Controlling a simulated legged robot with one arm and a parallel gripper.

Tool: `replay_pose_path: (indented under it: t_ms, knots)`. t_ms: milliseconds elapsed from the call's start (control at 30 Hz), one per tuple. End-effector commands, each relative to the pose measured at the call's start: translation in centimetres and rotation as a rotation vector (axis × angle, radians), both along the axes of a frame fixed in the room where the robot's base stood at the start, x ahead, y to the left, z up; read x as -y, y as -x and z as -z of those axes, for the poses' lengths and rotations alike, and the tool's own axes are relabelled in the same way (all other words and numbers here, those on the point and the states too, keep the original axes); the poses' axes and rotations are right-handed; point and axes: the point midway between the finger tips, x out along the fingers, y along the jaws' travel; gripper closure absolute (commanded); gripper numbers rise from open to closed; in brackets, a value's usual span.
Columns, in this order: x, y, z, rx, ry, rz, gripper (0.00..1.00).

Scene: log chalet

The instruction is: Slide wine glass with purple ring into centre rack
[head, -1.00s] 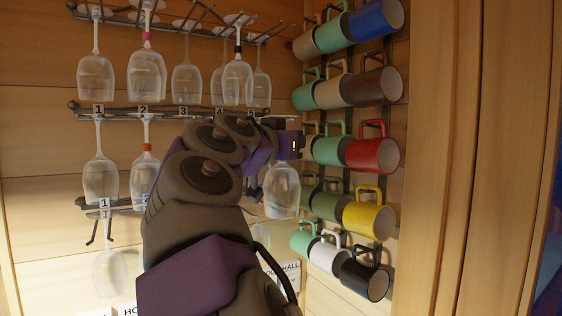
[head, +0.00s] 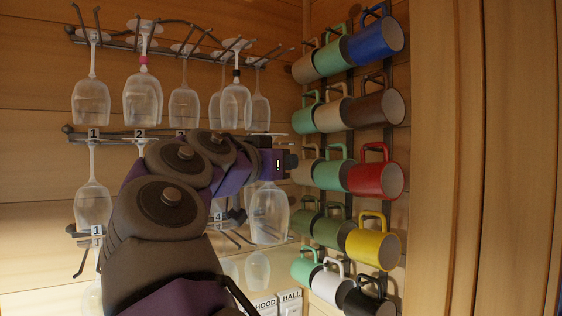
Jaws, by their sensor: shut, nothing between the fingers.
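The centre rack (head: 105,138) runs along the back wall, and my arm covers much of it. A clear wine glass (head: 269,215) hangs bowl-down near its right end. My arm hides most of its stem, so I cannot see any ring on it. My gripper (head: 287,161) is shut and empty in front of that stem area, left of the mugs. I cannot tell whether it touches the glass. On the upper rack, another glass (head: 143,97) has a pinkish-purple ring on its stem.
The upper rack (head: 117,42) holds several hanging glasses, one with a black ring (head: 236,104). Another glass (head: 92,203) hangs at the centre rack's left. Several coloured mugs, including a red mug (head: 377,180), hang close right of my gripper. A lower rack (head: 80,243) is partly hidden.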

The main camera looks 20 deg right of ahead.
Motion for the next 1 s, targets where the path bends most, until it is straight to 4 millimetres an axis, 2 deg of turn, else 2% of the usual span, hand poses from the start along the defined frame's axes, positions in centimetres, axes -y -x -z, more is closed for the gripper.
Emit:
replay_pose_path:
  t_ms: [1000]
  knots:
    - [-1.0, -4.5, 0.0, 0.001, 0.000, -0.001, 1.00]
